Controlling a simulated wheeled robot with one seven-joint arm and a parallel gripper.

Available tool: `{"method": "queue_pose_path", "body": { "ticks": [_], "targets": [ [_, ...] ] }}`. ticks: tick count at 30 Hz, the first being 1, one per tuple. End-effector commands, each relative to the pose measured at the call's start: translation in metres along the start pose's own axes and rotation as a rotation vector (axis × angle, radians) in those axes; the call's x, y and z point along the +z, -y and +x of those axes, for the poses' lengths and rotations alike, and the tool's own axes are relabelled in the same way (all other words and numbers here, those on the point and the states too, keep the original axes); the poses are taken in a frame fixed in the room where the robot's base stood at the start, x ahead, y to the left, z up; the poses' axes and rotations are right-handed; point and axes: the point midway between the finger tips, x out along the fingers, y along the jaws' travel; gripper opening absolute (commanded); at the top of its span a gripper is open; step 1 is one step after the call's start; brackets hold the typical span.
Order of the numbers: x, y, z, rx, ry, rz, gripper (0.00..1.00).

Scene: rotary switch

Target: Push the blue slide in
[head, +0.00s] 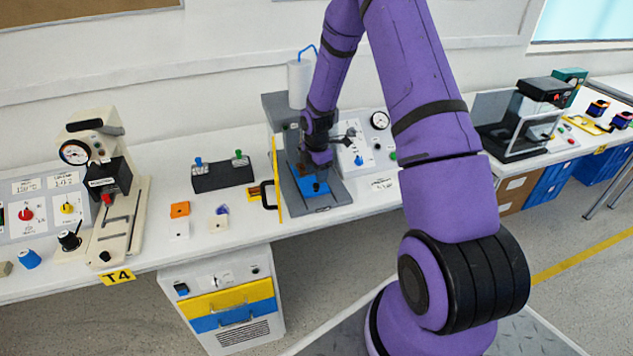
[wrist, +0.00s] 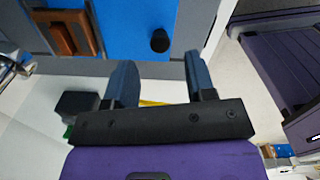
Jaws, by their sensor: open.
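The blue slide (head: 315,187) is a flat blue plate lying on the grey bed of a bench machine, at the middle of the head view. In the wrist view, the blue slide (wrist: 125,22) fills the upper middle and carries a black knob (wrist: 159,40). My gripper (head: 318,163) is over the slide in the head view and hides part of it. In the wrist view, my gripper (wrist: 161,72) is open with nothing between its two fingers. The knob shows beyond the gap between the fingertips; I cannot tell whether anything touches.
A yellow guard (head: 278,180) with a black handle (head: 266,195) stands along the machine's left side. A brown block (wrist: 68,33) sits beside the blue surface in the wrist view. A black box with toggles (head: 222,176) is left. A panel with a gauge (head: 380,120) is right.

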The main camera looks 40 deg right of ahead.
Motion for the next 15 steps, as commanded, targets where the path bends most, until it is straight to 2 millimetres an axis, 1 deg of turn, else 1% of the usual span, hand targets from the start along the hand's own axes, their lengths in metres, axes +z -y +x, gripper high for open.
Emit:
{"method": "queue_pose_path", "body": {
  "ticks": [1,6,10,15],
  "targets": [
    [0.001,0.0,-0.011,0.003,0.001,0.001,0.5],
    [0.001,-0.001,-0.039,0.003,0.001,0.002,0.5],
    [0.0,-0.001,-0.051,0.002,0.0,0.001,0.5],
    [0.0,0.0,-0.057,-0.001,0.0,0.0,0.5]
  ]
}}
